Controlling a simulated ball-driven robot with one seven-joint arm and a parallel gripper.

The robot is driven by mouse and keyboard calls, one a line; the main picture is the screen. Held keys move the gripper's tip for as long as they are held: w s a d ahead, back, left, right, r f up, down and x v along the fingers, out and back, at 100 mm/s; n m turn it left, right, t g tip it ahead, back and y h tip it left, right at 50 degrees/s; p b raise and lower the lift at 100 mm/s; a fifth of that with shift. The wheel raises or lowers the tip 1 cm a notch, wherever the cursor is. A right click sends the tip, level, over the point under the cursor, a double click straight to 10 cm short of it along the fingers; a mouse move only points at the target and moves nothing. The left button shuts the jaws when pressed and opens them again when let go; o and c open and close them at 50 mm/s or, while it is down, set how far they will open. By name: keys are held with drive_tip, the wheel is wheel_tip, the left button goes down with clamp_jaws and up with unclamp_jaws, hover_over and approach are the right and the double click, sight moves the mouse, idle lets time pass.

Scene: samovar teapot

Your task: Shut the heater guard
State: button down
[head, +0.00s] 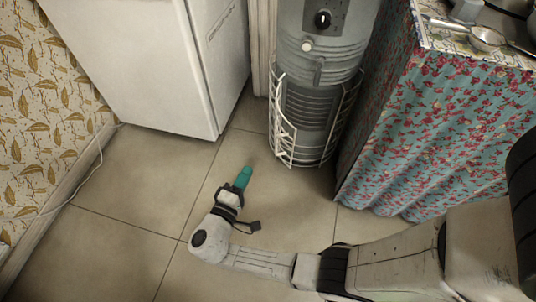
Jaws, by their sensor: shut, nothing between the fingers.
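The heater (322,62) is a tall grey cylinder at the top middle of the head view, with a black knob on its front. A white wire guard (283,125) surrounds its lower part. At the front left, a narrow panel of the guard shows nearly edge-on and seems to stand out from the heater; how far it is open is hard to tell. My gripper (247,170), with teal fingers, is shut and empty. It is low over the floor, left of and in front of the guard, apart from it.
A white cabinet or fridge (160,65) stands at the left behind my gripper. A table with a floral cloth (435,130) stands close on the heater's right, with a metal strainer (487,37) on top. A cable (85,175) runs along the left wall. The tiled floor (115,210) is clear.

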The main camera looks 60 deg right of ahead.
drive_tip(key=s+d+b, duration=0.1)
drive_tip(key=d, duration=0.9)
drive_tip(key=shift+b, duration=0.35)
